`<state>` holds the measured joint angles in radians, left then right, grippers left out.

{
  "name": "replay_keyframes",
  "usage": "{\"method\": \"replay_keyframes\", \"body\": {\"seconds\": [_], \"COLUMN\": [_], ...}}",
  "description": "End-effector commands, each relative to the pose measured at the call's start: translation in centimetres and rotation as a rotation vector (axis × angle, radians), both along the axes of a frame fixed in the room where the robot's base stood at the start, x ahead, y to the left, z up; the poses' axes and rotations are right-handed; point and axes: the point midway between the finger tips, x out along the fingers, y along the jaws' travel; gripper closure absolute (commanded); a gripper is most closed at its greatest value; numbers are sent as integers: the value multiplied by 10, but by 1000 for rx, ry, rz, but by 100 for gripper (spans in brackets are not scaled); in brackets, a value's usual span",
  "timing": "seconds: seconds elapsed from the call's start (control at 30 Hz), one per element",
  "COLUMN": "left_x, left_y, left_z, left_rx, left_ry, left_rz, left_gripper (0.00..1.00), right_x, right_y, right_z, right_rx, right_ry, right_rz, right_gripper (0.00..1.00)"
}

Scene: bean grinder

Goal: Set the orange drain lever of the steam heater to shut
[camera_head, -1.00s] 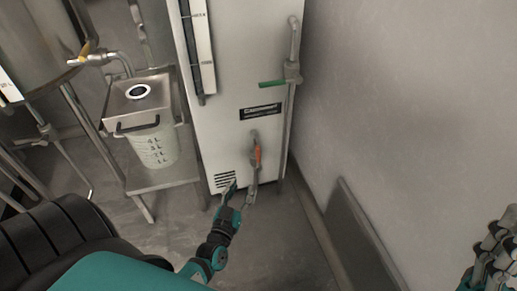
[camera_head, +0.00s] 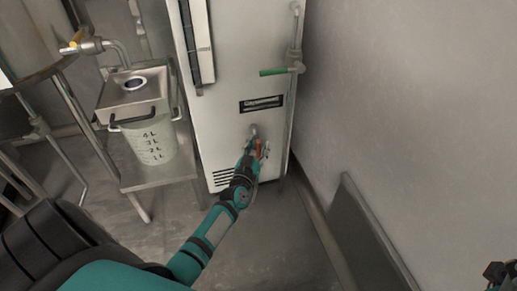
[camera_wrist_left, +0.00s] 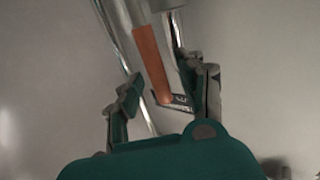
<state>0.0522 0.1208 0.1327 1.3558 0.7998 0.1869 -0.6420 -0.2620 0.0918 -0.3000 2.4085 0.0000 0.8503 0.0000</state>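The steam heater (camera_head: 230,130) is a tall pale cabinet against the wall. Its orange drain lever (camera_head: 258,146) sits low on the front, on a metal pipe, partly hidden by my left gripper (camera_head: 257,153). In the left wrist view the orange lever (camera_wrist_left: 152,62) runs between the two fingers of my left gripper (camera_wrist_left: 163,90). The fingers stand apart, with a gap visible on the left side of the lever. I cannot tell whether the right finger touches it. Only a sliver of my right gripper (camera_head: 496,273) shows at the lower right edge.
A green-handled valve (camera_head: 275,72) is on the pipe above the orange lever. To the left, a metal stand (camera_head: 160,178) carries a measuring bucket (camera_head: 152,142) under a steel tray (camera_head: 118,97). The wall (camera_head: 400,100) is close on the right. The floor in front is clear.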

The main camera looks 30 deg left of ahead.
Motion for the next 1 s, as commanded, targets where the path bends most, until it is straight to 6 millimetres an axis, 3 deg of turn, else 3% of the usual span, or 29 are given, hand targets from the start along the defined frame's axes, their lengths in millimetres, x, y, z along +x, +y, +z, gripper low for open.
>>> {"method": "replay_keyframes", "body": {"seconds": [0.33,0.63,1.0], "left_x": [3,3,3], "left_y": [1,1,0], "left_z": [1,0,0], "left_rx": [0,0,0], "left_ry": [0,0,1], "left_rz": [0,0,0], "left_gripper": [62,100,100], "right_x": [0,0,0], "right_y": [0,0,0], "right_z": [1,1,1], "right_rx": [-1,-1,0], "right_ry": [-4,-6,-5], "right_rz": [0,1,0], "right_gripper": [60,60,60]}}
